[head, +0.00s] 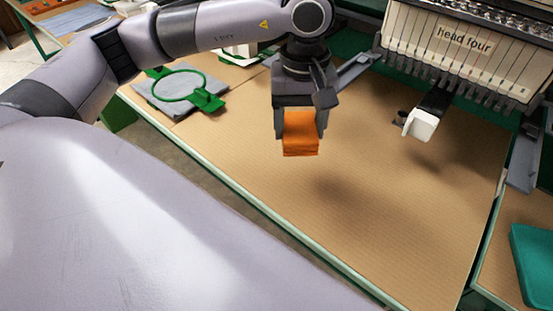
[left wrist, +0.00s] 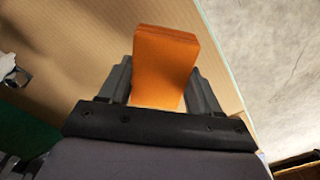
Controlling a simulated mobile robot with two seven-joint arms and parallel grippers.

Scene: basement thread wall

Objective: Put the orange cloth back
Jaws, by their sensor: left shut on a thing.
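The orange cloth (head: 301,135) is a small folded block held between the fingers of my left gripper (head: 300,130). In the head view the gripper points down and the cloth hangs above the tan table (head: 400,220), with a shadow on the surface below and to the right. In the left wrist view the cloth (left wrist: 165,60) stands out between the two dark fingers (left wrist: 160,85). My right gripper is not in view.
An embroidery machine marked "head four" (head: 450,50) stands at the back right, with a white part (head: 420,125) below it. A green hoop (head: 180,86) on grey cloth (head: 158,104) lies at left. A teal item (head: 535,265) sits at far right. The table's middle is clear.

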